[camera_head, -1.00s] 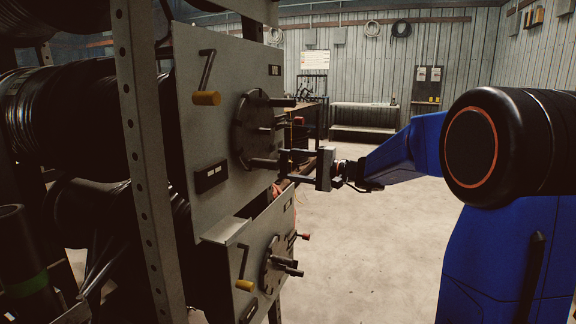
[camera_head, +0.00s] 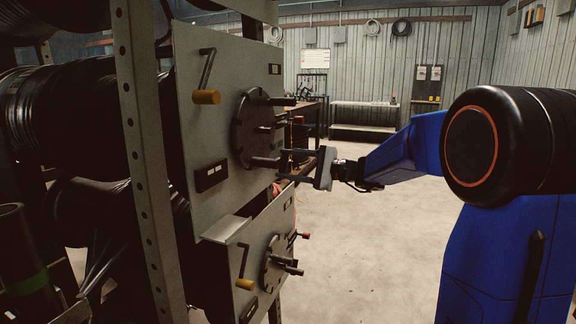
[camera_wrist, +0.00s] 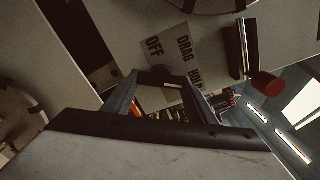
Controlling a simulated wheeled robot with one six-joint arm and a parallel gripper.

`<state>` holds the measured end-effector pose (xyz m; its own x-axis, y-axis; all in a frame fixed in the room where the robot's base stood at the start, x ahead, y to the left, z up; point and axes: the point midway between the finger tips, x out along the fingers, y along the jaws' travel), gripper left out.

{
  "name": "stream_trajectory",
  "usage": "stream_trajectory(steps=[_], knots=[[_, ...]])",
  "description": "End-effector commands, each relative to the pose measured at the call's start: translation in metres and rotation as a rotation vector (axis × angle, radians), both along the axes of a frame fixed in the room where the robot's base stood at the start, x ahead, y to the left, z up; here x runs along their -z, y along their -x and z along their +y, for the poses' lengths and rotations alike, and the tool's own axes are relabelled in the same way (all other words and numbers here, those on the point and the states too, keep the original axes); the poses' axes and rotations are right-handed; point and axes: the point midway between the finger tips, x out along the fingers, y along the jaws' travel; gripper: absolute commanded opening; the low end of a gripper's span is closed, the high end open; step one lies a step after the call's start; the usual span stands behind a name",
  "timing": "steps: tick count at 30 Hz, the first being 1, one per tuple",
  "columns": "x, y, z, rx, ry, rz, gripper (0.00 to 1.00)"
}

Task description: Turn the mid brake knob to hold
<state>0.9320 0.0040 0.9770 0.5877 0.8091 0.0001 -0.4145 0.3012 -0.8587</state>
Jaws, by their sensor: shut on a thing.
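The mid panel (camera_head: 225,95) stands upright at the left centre of the head view, with a round disc (camera_head: 243,130) bearing several dark pegs. In the wrist view a plate (camera_wrist: 180,50) reads OFF and DRAG, with a third word partly covered that looks like HOLD. My gripper (camera_head: 283,163) is at the panel's right side, near the disc's lower peg. In the wrist view my gripper (camera_wrist: 160,82) has its fingers on both sides of the dark brake knob (camera_wrist: 158,76), just below the plate. The fingers hide much of the knob, so its pointing direction is unclear.
A yellow-handled crank (camera_head: 206,97) sticks out of the mid panel. A lower panel (camera_head: 255,225) has its own crank and pegs. A red-tipped handle (camera_wrist: 267,84) is right of the fingers in the wrist view. The floor (camera_head: 360,220) to the right is open.

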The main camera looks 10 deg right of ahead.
Motion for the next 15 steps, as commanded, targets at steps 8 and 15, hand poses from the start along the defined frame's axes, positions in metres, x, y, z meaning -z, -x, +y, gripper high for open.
stream_trajectory(steps=[8, 15], knots=[[0.002, 0.0, -0.0006, 0.001, 0.0, 0.004, 0.29], [0.0011, 0.0001, -0.0003, 0.0, 0.0, 0.002, 0.7]])
